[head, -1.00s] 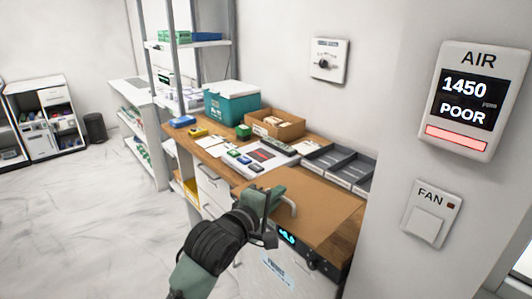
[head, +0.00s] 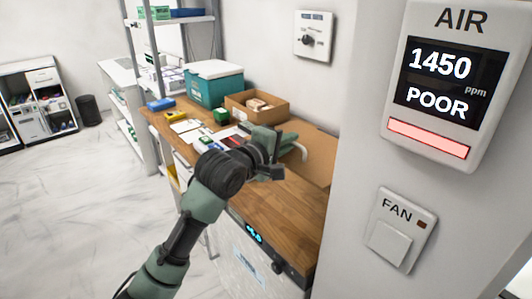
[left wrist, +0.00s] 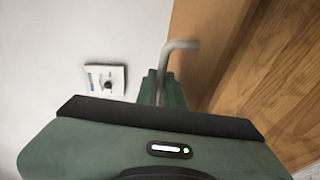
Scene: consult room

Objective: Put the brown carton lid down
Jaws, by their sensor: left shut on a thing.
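The brown carton lid (head: 322,160) is a flat brown board with a pale bent handle (head: 300,150). My left gripper (head: 282,152) is shut on this handle, at the lid's near left side. In the left wrist view the lid (left wrist: 212,38) shows as a brown strip beside the handle (left wrist: 178,46), with wood to its right. The lid is over the back right of the wooden counter (head: 272,205); I cannot tell whether it touches the counter. My arm hides part of the counter. My right gripper is not in view.
An open brown carton (head: 240,110) with small things in it stands farther back, beside a teal box (head: 213,88). The counter's front right part is bare wood. A wall with an air display (head: 440,80) and a fan switch (head: 390,238) rises at the right.

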